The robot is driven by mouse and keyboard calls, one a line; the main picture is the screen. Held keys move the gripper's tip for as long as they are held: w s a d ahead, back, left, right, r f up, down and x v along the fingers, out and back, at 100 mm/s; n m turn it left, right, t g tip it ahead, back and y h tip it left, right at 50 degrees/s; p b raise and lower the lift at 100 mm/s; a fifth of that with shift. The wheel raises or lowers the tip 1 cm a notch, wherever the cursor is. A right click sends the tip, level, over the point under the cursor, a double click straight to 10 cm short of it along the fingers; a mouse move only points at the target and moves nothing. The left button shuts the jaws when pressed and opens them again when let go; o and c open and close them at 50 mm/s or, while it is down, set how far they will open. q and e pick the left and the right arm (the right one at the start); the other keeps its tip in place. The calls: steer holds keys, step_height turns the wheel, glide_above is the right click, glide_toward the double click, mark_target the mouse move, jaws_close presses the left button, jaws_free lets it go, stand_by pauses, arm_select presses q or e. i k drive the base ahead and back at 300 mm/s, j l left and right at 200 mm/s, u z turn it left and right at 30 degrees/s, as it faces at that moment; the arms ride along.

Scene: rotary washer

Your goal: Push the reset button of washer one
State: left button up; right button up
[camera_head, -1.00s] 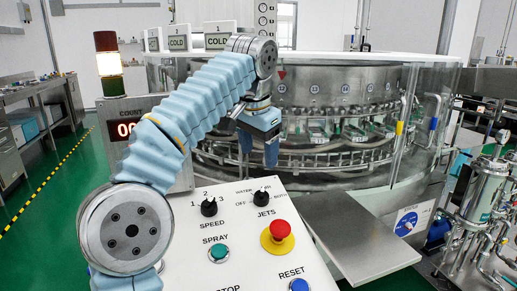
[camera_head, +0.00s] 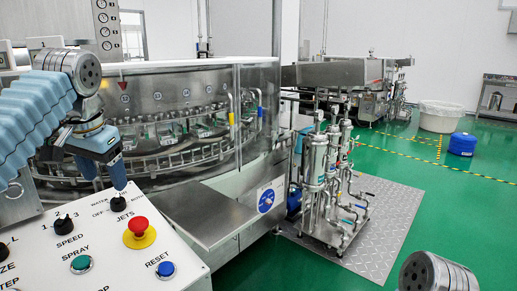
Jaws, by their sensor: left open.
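The white control panel (camera_head: 118,262) of the washer is at the lower left. Its blue RESET button (camera_head: 166,269) sits at the panel's right side, below the red emergency stop (camera_head: 139,232). My left gripper (camera_head: 110,178) points down above the panel's back edge, near the JETS knob (camera_head: 118,203). It is up and to the left of the RESET button, apart from it, and looks empty. The rotary washer (camera_head: 165,115) stands behind. My right gripper is not visible.
A steel shelf (camera_head: 205,214) juts out right of the panel. A filter unit with upright cylinders (camera_head: 325,165) stands on a metal floor plate (camera_head: 375,235). A white tub (camera_head: 440,116) and a blue container (camera_head: 462,144) are farther back. Green floor at right is open.

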mark_target(166, 269)
steer(key=k+l, duration=0.95)
